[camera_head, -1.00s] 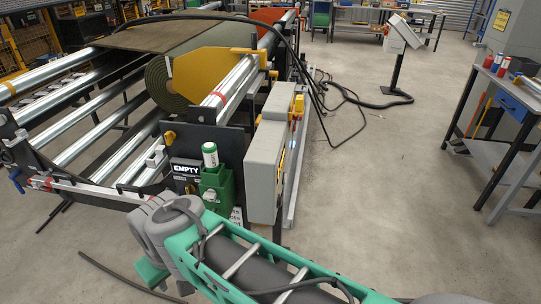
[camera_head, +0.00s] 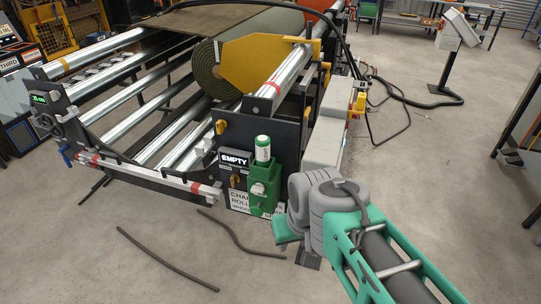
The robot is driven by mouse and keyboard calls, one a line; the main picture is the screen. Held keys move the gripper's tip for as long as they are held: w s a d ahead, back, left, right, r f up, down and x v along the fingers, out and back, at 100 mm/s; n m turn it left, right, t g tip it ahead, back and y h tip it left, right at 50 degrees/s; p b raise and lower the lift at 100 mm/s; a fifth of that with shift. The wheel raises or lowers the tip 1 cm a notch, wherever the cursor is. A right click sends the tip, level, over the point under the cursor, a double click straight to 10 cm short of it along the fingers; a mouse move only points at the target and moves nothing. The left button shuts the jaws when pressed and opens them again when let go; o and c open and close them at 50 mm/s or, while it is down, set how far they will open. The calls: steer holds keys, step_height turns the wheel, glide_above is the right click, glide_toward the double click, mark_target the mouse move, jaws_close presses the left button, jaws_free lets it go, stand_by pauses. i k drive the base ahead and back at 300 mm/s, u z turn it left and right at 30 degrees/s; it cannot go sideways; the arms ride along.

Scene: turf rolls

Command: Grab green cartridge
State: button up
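The green cartridge (camera_head: 263,150) stands upright in a green holder (camera_head: 264,188) on the near end plate of the turf roll machine. My arm with green and grey links reaches in from the lower right. Its grey joint is right of and below the holder, apart from the cartridge.
The machine has metal rollers (camera_head: 178,151), a turf roll (camera_head: 207,76) and a yellow plate (camera_head: 255,62). A grey box (camera_head: 326,138) is right of the holder. Dark strips (camera_head: 165,258) lie on the floor. A control stand (camera_head: 447,60) and cables are at back right.

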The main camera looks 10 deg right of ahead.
mark_target(263, 143)
steer(key=k, duration=0.6)
steer(key=u, duration=1)
steer(key=i, duration=1)
steer(key=u, duration=0.65)
